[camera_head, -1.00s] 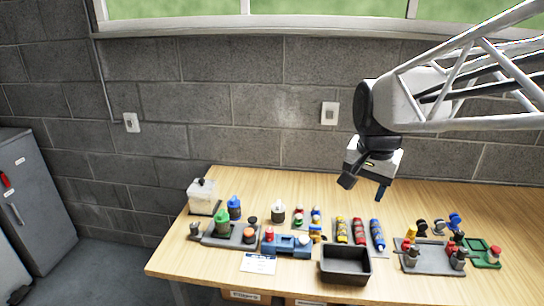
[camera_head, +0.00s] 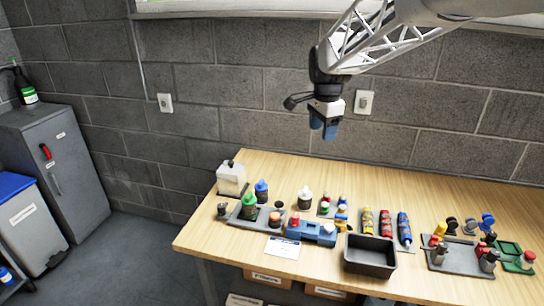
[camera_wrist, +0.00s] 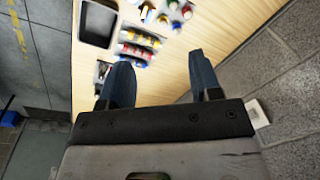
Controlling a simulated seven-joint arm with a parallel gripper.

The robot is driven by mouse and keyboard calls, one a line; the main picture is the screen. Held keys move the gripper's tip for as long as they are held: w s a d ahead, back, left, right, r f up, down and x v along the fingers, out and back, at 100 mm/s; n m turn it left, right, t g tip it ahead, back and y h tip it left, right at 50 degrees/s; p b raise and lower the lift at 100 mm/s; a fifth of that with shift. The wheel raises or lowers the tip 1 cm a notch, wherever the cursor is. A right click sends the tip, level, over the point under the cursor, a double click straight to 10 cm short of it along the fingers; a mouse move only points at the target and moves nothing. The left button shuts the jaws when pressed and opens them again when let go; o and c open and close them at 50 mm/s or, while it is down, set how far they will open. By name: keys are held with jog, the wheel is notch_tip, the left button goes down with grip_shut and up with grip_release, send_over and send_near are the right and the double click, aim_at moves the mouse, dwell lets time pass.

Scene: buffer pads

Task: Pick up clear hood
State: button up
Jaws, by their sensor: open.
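The clear hood (camera_head: 231,179) is a see-through box with a dark knob on top. It stands at the back left corner of the table in the head view; what is under it is too small to tell. My gripper (camera_head: 324,132) is open and empty, with blue fingers pointing down. It hangs high above the back of the table, to the right of the hood and well apart from it. In the wrist view my open gripper (camera_wrist: 160,80) shows both fingers apart with nothing between them. The hood does not show in the wrist view.
Near the hood stand a grey tray (camera_head: 262,226) with bottles, a blue bottle (camera_head: 261,191) and a white bottle (camera_head: 304,198). A blue block (camera_head: 311,233), a black bin (camera_head: 370,262) and coloured tubes (camera_head: 386,223) lie rightward. The table (camera_head: 285,164) is bare along its back edge.

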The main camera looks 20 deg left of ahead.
jog(key=w+a+f+m, duration=0.25)
jog(key=w+a, duration=0.25)
jog(key=a, duration=0.3)
jog(key=w+a+f+m, duration=0.1)
jog(key=w+a+f, duration=0.3)
jog(key=w+a, duration=0.3)
jog(key=m+g, duration=0.1)
jog(key=m, duration=0.3)
send_over(231, 162)
jog(key=f, duration=1.2)
jog(key=shift+w+d+f, duration=0.1)
jog(key=shift+w+d, duration=0.05)
jog(key=shift+d, duration=0.15)
jog(key=shift+a+f, duration=0.1)
jog(key=shift+f, duration=1.3)
jog(key=shift+a+f, duration=0.15)
jog(key=shift+f, duration=1.15)
jog(key=shift+a+f, duration=0.15)
jog(key=shift+f, duration=1.15)
grip_shut()
